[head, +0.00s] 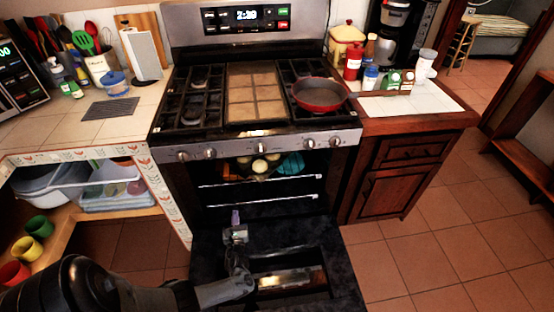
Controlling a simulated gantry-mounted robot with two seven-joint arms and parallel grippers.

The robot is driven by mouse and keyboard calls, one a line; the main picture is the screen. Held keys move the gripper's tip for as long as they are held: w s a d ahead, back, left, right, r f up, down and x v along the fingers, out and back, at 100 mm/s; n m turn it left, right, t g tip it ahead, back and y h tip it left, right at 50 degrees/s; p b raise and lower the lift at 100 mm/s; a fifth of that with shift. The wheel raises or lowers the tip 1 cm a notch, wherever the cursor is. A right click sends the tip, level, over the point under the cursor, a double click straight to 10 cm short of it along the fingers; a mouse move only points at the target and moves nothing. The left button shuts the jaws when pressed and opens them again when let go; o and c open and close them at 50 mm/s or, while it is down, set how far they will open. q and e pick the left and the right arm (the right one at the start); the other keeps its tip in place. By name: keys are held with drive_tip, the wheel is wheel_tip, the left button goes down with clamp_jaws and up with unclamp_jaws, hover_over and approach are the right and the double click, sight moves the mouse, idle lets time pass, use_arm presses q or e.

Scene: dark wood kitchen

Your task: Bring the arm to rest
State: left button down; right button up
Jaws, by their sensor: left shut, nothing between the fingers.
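My left arm comes in from the lower left of the head view. My left gripper (235,220) is over the lowered oven door (205,248), in front of the open oven cavity. It is shut and holds nothing. My right gripper is not in the head view. Inside the oven, several pale round items and a teal item (291,164) show near the upper rack.
A red pan (321,95) sits on the stove's right burners. Bottles and a coffee maker (402,30) stand on the right counter. Cups (39,227) and plastic containers fill the left shelves. The tiled floor (420,260) at the right is clear.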

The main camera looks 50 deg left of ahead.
use_arm(q)
drive_tip(key=s+d+f+h+p, duration=0.1)
drive_tip(key=s+d+f+p, duration=0.15)
drive_tip(key=s, duration=0.55)
drive_tip(key=d+r+n+h+p, duration=0.1)
drive_tip(key=d+n+h+p, duration=0.2)
drive_tip(key=d, duration=0.4)
drive_tip(key=w+d+r+n+g+h+p, duration=0.15)
drive_tip(key=d+r+n+h, duration=0.25)
drive_tip(key=d, duration=0.4)
drive_tip(key=w+d+r+n+h, duration=0.3)
drive_tip(key=d+r+h, duration=0.15)
drive_tip(key=d, duration=0.25)
drive_tip(key=s+d+r+n+g+h, duration=0.25)
drive_tip(key=d+r+n, duration=0.3)
drive_tip(key=r, duration=0.35)
drive_tip(key=s+d+r+n+g+h, duration=0.1)
drive_tip(key=s+d+r+n, duration=0.2)
drive_tip(key=d+r+n, duration=0.45)
wheel_tip(320, 180, up, 39)
drive_tip(key=a+m+p, duration=0.1)
drive_tip(key=p, duration=3.7)
drive_tip(key=shift+r, duration=0.15)
